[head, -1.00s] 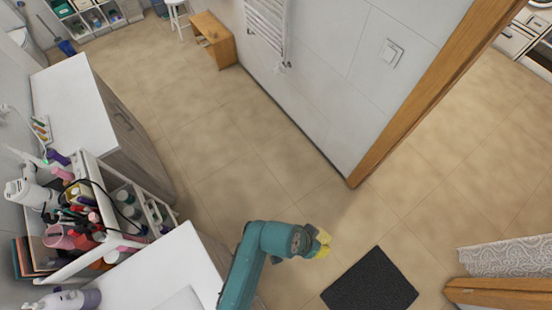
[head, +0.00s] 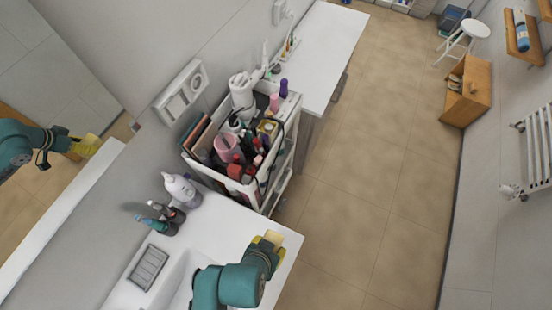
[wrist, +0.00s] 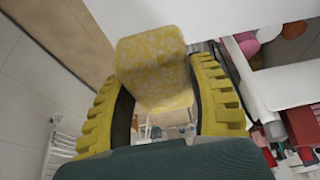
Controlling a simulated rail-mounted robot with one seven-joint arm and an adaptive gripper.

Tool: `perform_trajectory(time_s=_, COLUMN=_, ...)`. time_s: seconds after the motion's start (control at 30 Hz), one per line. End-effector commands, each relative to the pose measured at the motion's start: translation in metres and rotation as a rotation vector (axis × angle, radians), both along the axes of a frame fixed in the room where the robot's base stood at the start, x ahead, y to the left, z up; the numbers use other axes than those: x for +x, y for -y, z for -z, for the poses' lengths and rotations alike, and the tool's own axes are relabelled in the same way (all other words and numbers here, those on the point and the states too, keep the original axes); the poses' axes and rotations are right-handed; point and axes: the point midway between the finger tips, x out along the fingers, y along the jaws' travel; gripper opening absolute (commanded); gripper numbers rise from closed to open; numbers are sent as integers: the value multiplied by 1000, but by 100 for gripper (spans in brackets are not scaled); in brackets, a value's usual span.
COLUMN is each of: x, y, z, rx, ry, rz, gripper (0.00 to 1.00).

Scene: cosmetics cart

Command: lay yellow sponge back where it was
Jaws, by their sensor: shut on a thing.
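My gripper (head: 268,243) is shut on the yellow sponge (head: 274,237), near the front right edge of the white sink counter (head: 222,222) in the head view. In the wrist view the speckled yellow sponge (wrist: 152,62) stands out between the two ridged yellow fingers of my gripper (wrist: 157,92). Part of the sponge is hidden by the fingers in the head view. The white cosmetics cart (head: 284,166) stands beyond my gripper, apart from it, filled with bottles and tubes.
Pump bottles (head: 182,190) stand on the counter by the mirror, left of the cart. Another white counter (head: 322,48) lies behind the cart. The tiled floor (head: 345,210) to the right is clear up to a towel radiator (head: 538,150). The mirror shows my arm's reflection.

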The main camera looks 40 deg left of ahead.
Motion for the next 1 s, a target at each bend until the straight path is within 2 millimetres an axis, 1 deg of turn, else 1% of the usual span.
perform_trajectory(time_s=0.07, x=0, y=1, z=11, rx=-4, ry=-4, rz=1, gripper=28)
perform_trajectory(time_s=0.2, x=0, y=1, z=43, rx=-4, ry=-4, rz=2, gripper=28)
perform_trajectory(time_s=0.37, x=0, y=1, z=66, rx=-3, ry=-3, rz=2, gripper=28)
perform_trajectory(time_s=0.5, x=0, y=1, z=91, rx=-4, ry=-3, rz=2, gripper=28)
perform_trajectory(time_s=0.6, x=0, y=1, z=98, rx=-2, ry=-1, rz=3, gripper=28)
perform_trajectory(time_s=0.8, x=0, y=1, z=98, rx=-2, ry=-1, rz=3, gripper=28)
perform_trajectory(time_s=0.93, x=0, y=1, z=102, rx=-2, ry=-1, rz=3, gripper=28)
perform_trajectory(time_s=0.97, x=0, y=1, z=101, rx=-2, ry=-1, rz=3, gripper=63)
perform_trajectory(time_s=1.0, x=0, y=1, z=101, rx=-2, ry=-1, rz=3, gripper=71)
